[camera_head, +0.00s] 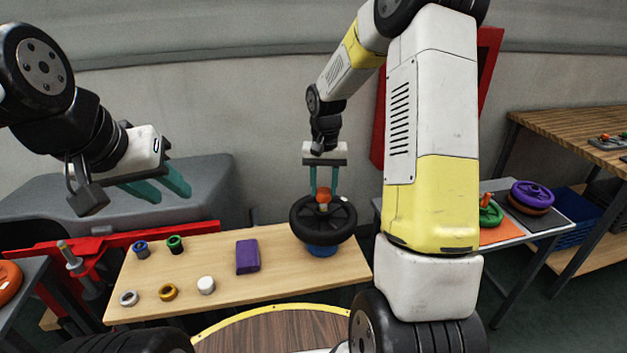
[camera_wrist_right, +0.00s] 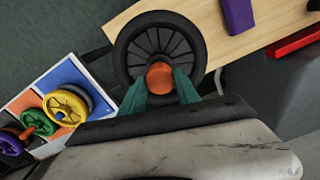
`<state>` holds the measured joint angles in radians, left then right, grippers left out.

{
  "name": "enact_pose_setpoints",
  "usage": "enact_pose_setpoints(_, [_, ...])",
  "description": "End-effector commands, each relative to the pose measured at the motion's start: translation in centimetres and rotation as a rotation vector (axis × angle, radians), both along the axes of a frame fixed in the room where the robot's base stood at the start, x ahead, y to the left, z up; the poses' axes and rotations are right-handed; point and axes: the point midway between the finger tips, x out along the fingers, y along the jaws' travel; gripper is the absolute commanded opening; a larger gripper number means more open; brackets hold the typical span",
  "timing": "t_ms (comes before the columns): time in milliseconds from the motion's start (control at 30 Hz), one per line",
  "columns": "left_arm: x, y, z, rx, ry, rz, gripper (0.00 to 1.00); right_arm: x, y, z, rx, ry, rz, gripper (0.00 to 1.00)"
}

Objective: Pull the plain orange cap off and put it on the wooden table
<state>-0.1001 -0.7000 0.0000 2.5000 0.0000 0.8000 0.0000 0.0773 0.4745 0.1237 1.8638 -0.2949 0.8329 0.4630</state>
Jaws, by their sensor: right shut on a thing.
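The plain orange cap (camera_head: 323,197) sits at the centre of a black spoked wheel (camera_head: 300,228), which rests on a blue base (camera_head: 322,250) at the right end of the light wooden table (camera_head: 240,276). My right gripper (camera_head: 324,190) points down with its teal fingers on either side of the cap, shut on it. The right wrist view shows the cap (camera_wrist_right: 160,78) between the fingertips over the wheel's hub (camera_wrist_right: 130,50). I cannot tell whether the cap has lifted from the hub. My left gripper (camera_head: 165,187) is open and empty, above the table's far left side.
On the table are a purple block (camera_head: 247,257) and several small rings, including blue (camera_head: 140,248), green (camera_head: 175,243) and yellow (camera_head: 168,292), plus a white piece (camera_head: 206,285). A side table with coloured wheels (camera_head: 532,193) stands at right.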

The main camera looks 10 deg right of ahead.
Motion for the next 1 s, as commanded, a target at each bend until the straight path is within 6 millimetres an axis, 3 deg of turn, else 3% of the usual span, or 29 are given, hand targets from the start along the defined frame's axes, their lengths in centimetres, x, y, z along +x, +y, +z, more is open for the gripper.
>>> enact_pose_setpoints(500, [0.0, 0.0, 0.0, 0.0, 0.0, 0.0, 0.36, 0.0, 0.0, 4.1, 0.0, -0.002, 0.0, 0.0])
enact_pose_setpoints(1000, [0.0, 0.0, 0.0, 0.0, 0.0, 0.0, 0.36, 0.0, 0.0, 4.6, 0.0, 0.0, 0.0, 0.0])
